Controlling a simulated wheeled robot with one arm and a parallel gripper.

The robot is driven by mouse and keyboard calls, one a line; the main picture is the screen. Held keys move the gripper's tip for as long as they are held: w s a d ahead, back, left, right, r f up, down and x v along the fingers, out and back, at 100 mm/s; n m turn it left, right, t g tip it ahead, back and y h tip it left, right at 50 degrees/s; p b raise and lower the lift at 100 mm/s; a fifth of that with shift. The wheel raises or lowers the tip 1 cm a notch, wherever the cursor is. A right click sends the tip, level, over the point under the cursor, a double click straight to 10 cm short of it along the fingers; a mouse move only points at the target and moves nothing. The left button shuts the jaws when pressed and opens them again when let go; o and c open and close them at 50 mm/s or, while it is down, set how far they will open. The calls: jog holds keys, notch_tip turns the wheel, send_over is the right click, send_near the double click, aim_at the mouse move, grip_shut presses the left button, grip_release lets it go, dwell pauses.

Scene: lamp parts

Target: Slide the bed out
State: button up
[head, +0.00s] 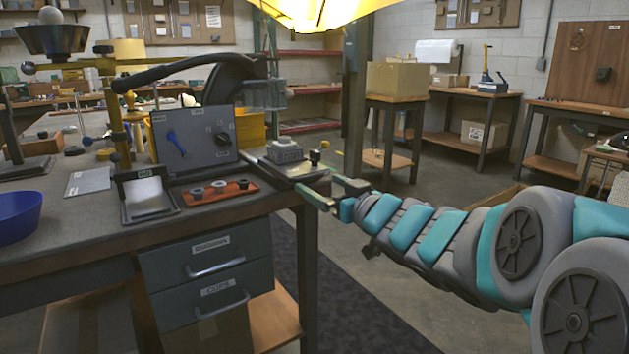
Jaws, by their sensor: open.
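The bed seems to be the flat metal plate (302,171) at the right end of the workbench. A small grey block (286,151) sits on it, and a short knob (315,157) stands near its right edge. My gripper (318,180) reaches in from the right at the plate's near right corner. Its two green fingers are apart and point left toward the plate. I cannot tell whether a finger touches the plate. Nothing visible is held between them.
An orange tray (208,192) with small round parts and a blue bowl (18,218) lie on the bench (100,235). A yellow shade hangs above.

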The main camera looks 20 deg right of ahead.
jog(key=v, duration=0.2)
jog(key=shift+s+d, duration=0.15)
jog(key=shift+s, duration=0.2)
jog(key=s+d+f+m+g+h, duration=0.2)
jog(key=s+d+f+g+h, duration=0.25)
jog(key=f, duration=0.35)
jog(key=s+d+f+m+g+h, duration=0.3)
jog(key=s+f+g+h, duration=0.15)
jog(key=f, duration=0.35)
jog(key=s+a+f+g+y, duration=0.1)
jog(key=s+a+f+g, duration=0.2)
jog(key=s, duration=0.6)
jog(key=s+a+f+n+g+y, duration=0.1)
jog(key=s+a+f+g, duration=0.2)
jog(key=s, duration=0.6)
jog(key=s+a+f+g+y, duration=0.1)
jog(key=s+a+f+g, duration=0.2)
jog(key=s+a, duration=0.4)
jog(key=shift+s+g, duration=0.5)
jog(key=shift+s, duration=0.6)
